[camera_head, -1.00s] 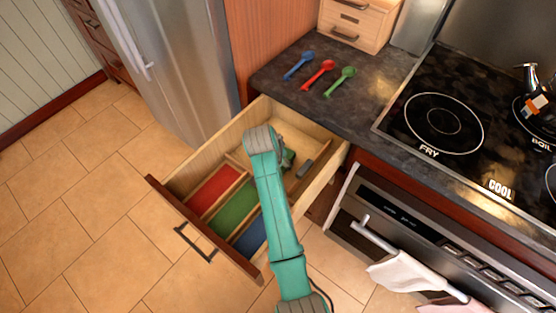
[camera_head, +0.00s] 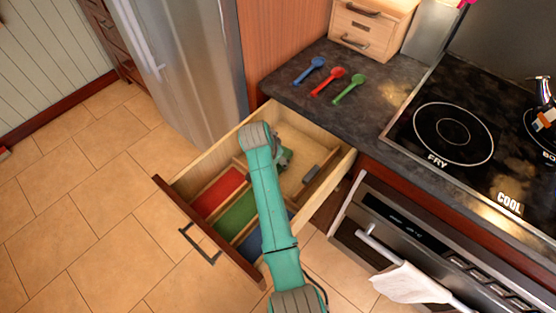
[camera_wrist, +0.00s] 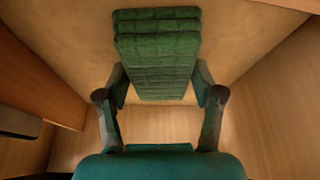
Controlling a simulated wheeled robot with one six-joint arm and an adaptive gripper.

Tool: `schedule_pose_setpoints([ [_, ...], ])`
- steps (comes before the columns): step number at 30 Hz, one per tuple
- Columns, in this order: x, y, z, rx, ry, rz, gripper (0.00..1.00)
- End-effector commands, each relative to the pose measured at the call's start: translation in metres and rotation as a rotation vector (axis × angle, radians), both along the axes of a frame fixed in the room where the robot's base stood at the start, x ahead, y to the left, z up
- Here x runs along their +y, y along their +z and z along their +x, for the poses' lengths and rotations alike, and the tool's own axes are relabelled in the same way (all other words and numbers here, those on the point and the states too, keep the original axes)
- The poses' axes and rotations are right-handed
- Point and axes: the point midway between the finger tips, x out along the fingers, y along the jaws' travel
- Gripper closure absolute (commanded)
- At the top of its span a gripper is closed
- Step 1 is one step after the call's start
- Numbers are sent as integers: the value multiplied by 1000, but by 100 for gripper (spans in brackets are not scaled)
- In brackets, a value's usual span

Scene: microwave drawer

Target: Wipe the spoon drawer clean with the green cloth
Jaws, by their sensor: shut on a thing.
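The spoon drawer (camera_head: 262,273) is pulled out below the counter, with red (camera_head: 217,193), green (camera_head: 238,217) and blue (camera_head: 268,236) compartments at its front and a bare wooden part behind. My gripper (camera_wrist: 160,95) is shut on the folded green cloth (camera_wrist: 158,48), with a finger on each side of it. In the wrist view the cloth is over the drawer's wooden floor; I cannot tell how firmly it touches. In the head view my arm hides most of the gripper and cloth.
Blue (camera_head: 309,71), red (camera_head: 328,81) and green (camera_head: 349,89) spoons lie on the dark counter by a small wooden drawer box (camera_head: 370,28). A dark grey object (camera_head: 311,173) is at the drawer's right side. The stove (camera_head: 440,140) is right, the fridge (camera_head: 190,70) left.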

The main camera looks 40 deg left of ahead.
Motion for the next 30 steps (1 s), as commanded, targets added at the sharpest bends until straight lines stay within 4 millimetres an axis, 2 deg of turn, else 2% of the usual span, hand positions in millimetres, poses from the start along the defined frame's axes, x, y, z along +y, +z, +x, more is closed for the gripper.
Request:
schedule_pose_setpoints([
  [30,43,2,2,4,2,-1,61],
])
